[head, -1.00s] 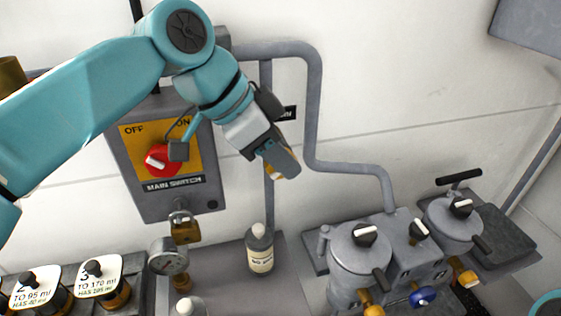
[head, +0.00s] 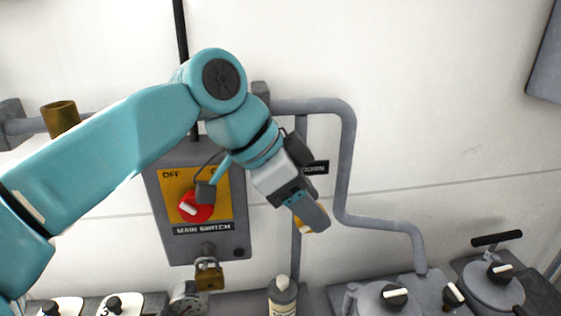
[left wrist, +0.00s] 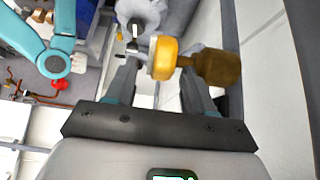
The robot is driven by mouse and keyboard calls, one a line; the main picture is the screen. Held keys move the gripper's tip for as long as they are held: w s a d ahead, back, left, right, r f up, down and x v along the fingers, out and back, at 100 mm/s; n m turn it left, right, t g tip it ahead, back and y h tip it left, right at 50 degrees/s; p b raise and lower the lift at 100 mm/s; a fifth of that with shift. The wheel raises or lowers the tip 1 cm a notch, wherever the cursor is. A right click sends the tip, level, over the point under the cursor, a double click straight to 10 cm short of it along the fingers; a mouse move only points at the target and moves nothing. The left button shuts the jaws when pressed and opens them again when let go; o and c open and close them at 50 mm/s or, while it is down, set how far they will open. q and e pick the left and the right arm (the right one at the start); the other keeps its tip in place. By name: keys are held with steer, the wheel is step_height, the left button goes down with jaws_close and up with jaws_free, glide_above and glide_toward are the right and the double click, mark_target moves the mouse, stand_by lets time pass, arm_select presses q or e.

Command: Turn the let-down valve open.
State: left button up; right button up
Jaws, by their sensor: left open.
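A black label ending in "DOWN" (head: 315,167) is on the wall by the vertical pipe, partly hidden by my left arm. Below it, my left gripper (head: 309,222) reaches down at the pipe and covers most of what is there; a small yellow part (head: 297,225) shows at its fingers. In the left wrist view, a yellow round handle (left wrist: 163,58) with a brownish stem (left wrist: 215,67) shows between the open fingers of my left gripper (left wrist: 160,85). It looks like the let-down valve's handle. I cannot tell whether the fingers touch it. My right gripper is out of view.
The main switch box (head: 165,215) with its red knob (head: 196,207) and a brass padlock (head: 209,275) is left of the gripper, partly behind my arm. A bottle (head: 283,296) stands below. Lidded grey vessels (head: 380,299) are lower right.

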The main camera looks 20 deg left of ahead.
arm_select(q)
steer(key=p+v, duration=0.4)
steer(key=v, duration=1.1)
steer(key=shift+d, duration=0.15)
